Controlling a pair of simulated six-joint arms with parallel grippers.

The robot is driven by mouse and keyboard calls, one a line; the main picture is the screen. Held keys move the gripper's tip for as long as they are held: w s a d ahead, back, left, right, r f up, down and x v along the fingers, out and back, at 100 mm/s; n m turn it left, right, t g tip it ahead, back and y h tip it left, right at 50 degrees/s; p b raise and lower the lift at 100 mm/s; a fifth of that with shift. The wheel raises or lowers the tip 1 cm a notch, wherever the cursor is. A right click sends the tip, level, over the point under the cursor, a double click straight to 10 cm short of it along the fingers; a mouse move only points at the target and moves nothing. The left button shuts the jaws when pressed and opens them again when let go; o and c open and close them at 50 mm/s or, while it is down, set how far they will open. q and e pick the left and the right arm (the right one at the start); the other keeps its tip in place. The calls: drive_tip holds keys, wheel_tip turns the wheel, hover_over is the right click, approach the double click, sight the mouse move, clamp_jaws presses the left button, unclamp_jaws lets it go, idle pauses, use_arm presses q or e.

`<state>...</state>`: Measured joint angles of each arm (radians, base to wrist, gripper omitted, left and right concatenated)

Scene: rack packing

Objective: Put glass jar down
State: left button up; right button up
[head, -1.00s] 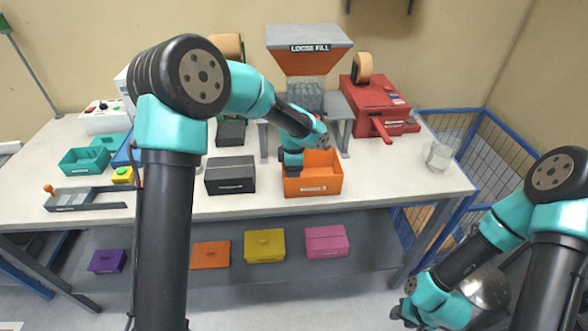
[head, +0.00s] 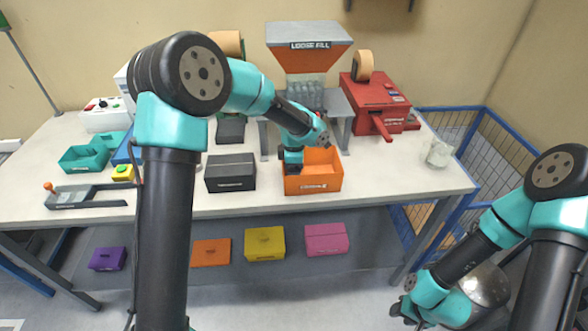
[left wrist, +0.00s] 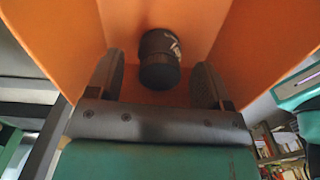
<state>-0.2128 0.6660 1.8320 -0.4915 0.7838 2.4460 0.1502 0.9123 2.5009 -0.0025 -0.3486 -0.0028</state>
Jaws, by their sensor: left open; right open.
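My left gripper (head: 292,164) reaches down into the orange open box (head: 313,184) on the table. In the left wrist view its two fingers (left wrist: 158,84) stand apart inside the orange walls. A dark cylinder (left wrist: 159,68) with a pale label lies between and beyond them, with gaps on both sides. I cannot tell whether it is the glass jar. A clear glass container (head: 438,153) stands at the table's right end, away from both grippers. My right gripper (head: 403,313) is open, low at the lower right; its fingers show small.
A black box (head: 230,173) stands left of the orange box. The loose fill dispenser (head: 309,55) rises behind it and a red machine (head: 376,105) stands behind right. Coloured boxes (head: 264,243) sit on the lower shelf. The front right tabletop (head: 400,185) is clear.

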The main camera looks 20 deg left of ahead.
use_arm(q)
wheel_tip(320, 180, up, 13)
idle(0.4)
